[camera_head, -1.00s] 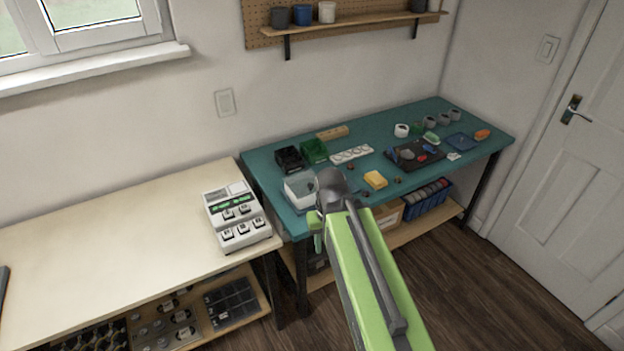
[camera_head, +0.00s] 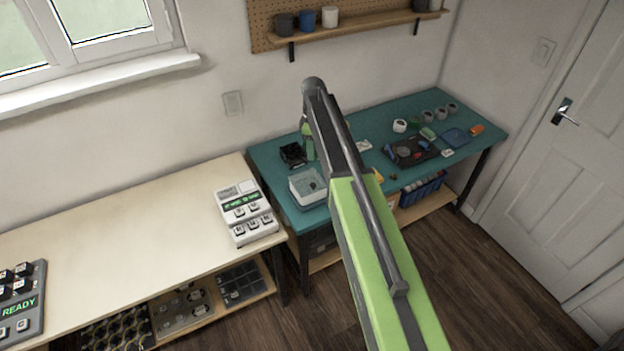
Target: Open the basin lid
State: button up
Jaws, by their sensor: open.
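The basin (camera_head: 308,197) is a pale grey-white box at the left front of the teal bench. Its top (camera_head: 305,182) looks pale with a small dark spot; I cannot tell whether the lid is shut or raised. My arm reaches up across the middle of the picture, and my gripper (camera_head: 309,150) hangs below its far end, behind and above the basin in the picture. It looks open and empty, apart from the basin, though the fingertips are small and partly lost against the things behind.
A black bin (camera_head: 292,155) stands behind the basin. A dark mat (camera_head: 411,152) with small parts, several grey cups and a blue tray (camera_head: 456,138) lie farther right on the teal bench (camera_head: 400,112). A white keypad device (camera_head: 246,213) stands on the pale bench to the left.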

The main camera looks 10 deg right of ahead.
aim_at(313, 185)
notch_tip(313, 185, down, 18)
jog(key=b, duration=1.7)
jog(key=shift+r, duration=0.35)
grip_shut()
